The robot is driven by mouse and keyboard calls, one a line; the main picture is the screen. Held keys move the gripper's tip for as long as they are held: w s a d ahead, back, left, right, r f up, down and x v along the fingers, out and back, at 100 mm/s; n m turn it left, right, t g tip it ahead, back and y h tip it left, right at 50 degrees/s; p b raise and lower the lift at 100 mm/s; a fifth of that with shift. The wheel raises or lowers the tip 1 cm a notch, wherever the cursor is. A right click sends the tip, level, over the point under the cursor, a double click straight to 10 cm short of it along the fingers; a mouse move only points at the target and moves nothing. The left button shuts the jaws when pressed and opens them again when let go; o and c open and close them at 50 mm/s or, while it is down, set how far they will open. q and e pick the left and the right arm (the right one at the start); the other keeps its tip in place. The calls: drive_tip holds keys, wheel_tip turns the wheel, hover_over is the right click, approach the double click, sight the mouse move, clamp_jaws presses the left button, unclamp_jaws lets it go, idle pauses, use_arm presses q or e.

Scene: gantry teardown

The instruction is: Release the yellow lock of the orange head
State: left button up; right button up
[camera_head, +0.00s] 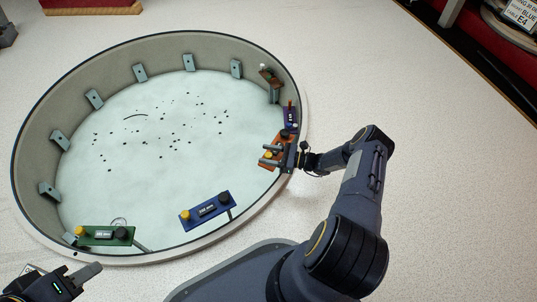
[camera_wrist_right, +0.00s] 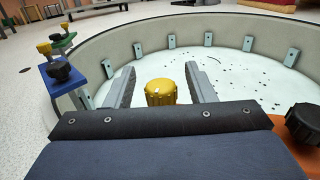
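The orange head (camera_head: 287,140) sits on the right rim of the round basin, partly hidden by my right gripper (camera_head: 268,157). Its yellow lock (camera_wrist_right: 161,92) is a ribbed knob between the two fingers of my right gripper (camera_wrist_right: 161,88) in the right wrist view. The fingers are open, with a visible gap on each side of the knob. The lock also shows small in the head view (camera_head: 268,154). A black knob (camera_wrist_right: 304,123) is on the orange head (camera_wrist_right: 288,128) at the right. My left gripper (camera_head: 75,283) is at the bottom left, away from the heads.
The round basin (camera_head: 33,135) has grey brackets along its inner wall and dark specks on its pale floor. A blue head (camera_head: 207,211) and a green head (camera_head: 105,235) sit at the near rim.

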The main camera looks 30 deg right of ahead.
drive_tip(key=shift+d, duration=0.1)
drive_tip(key=p+v, duration=0.1)
drive_tip(key=v, duration=0.6)
drive_tip(key=shift+s+d, duration=0.25)
drive_tip(key=shift+r+p, duration=0.1)
drive_tip(key=shift+p, duration=0.2)
drive_tip(key=a+r+n+g+h, duration=0.1)
drive_tip(key=a+r+n+g, duration=0.3)
drive_tip(key=r, duration=0.6)
drive_tip(key=s+a+r+n+g+h+p, duration=0.1)
drive_tip(key=a+r+n+g, duration=0.15)
drive_tip(key=r+n, duration=0.6)
drive_tip(key=a+r+n+g+h, duration=0.1)
drive_tip(key=a+r+n+g, duration=0.2)
drive_tip(key=r, duration=1)
drive_tip(key=s+a+r+n+h+p, duration=0.1)
drive_tip(key=s+a+r+n+h, duration=0.35)
drive_tip(key=s+r, duration=0.6)
drive_tip(key=s+a+n+t+h+p, duration=0.1)
drive_tip(key=s+a+n+t, duration=0.15)
drive_tip(key=s, duration=0.35)
drive_tip(key=s+a+n+t+h, duration=0.1)
drive_tip(key=s+n, duration=0.2)
drive_tip(key=s, duration=0.3)
wheel_tip(320, 180, up, 39)
drive_tip(key=p, duration=3.8)
drive_tip(key=shift+f+g, duration=0.2)
drive_tip(key=shift+g, duration=0.1)
